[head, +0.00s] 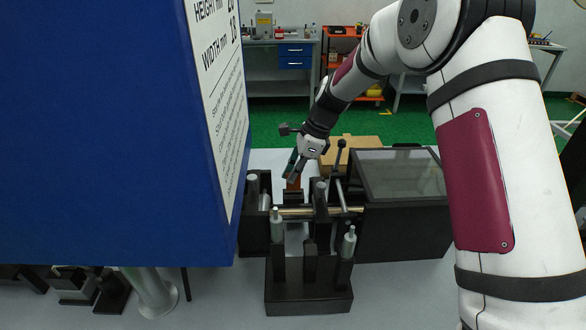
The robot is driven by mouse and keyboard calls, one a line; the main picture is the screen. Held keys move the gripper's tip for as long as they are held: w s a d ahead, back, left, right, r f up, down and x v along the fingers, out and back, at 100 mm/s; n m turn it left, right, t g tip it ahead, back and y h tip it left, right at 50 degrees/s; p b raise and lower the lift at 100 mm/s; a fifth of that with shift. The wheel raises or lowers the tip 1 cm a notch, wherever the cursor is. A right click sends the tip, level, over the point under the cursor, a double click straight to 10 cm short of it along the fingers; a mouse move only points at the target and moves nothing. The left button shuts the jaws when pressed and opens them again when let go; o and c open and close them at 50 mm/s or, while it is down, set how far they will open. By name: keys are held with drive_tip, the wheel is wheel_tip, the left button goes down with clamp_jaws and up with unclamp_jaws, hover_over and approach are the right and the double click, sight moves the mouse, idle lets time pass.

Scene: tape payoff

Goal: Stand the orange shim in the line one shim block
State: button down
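My gripper (292,172) reaches down behind the black fixture in the middle of the head view, its fingers small and dark. A small orange piece (293,185), which looks like the orange shim, shows right at the fingertips. It is partly hidden by the gripper and the fixture. I cannot tell whether the fingers are closed on it or only beside it. The fixture (309,291) has a black base, upright posts and horizontal metal rods. I cannot make out which part is the line one shim block.
A large blue panel (110,130) with a white sign blocks the left side. A black box with a glassy top (400,174) stands right of the fixture. A tan board or box (352,146) lies behind. Benches stand across the green floor.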

sight(290, 190)
drive_tip(key=shift+f+b, duration=0.45)
drive_tip(key=shift+f, duration=1.45)
drive_tip(key=c, duration=1.7)
unclamp_jaws()
drive_tip(key=shift+v, duration=5.95)
